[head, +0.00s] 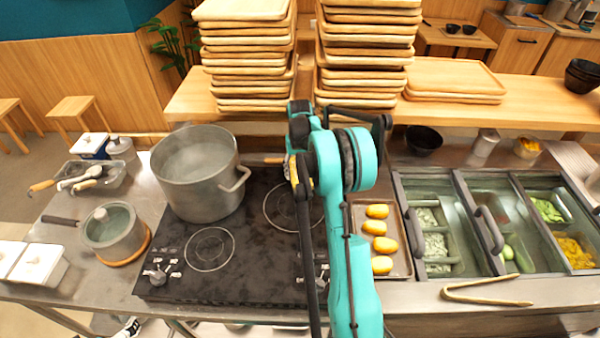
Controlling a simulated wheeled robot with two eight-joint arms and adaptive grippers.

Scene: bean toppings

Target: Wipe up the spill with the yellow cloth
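My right arm reaches up over the stove from the bottom middle in the head view. Its far end is near the back edge of the stove, and the arm's own joints hide the fingers. A small yellow and dark patch (293,171) shows at the left side of this arm end. I cannot tell whether it is the yellow cloth or part of the arm. No spill can be made out clearly; the black stove top (245,265) looks smudged, and my arm covers part of it. My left gripper is not in view.
A large steel pot (200,180) stands on the stove's back left. A small lidded pot (113,232) is to its left. A tray with several yellow items (378,228), food bins (437,220) and tongs (487,291) lie right. Stacked wooden trays (247,55) stand behind.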

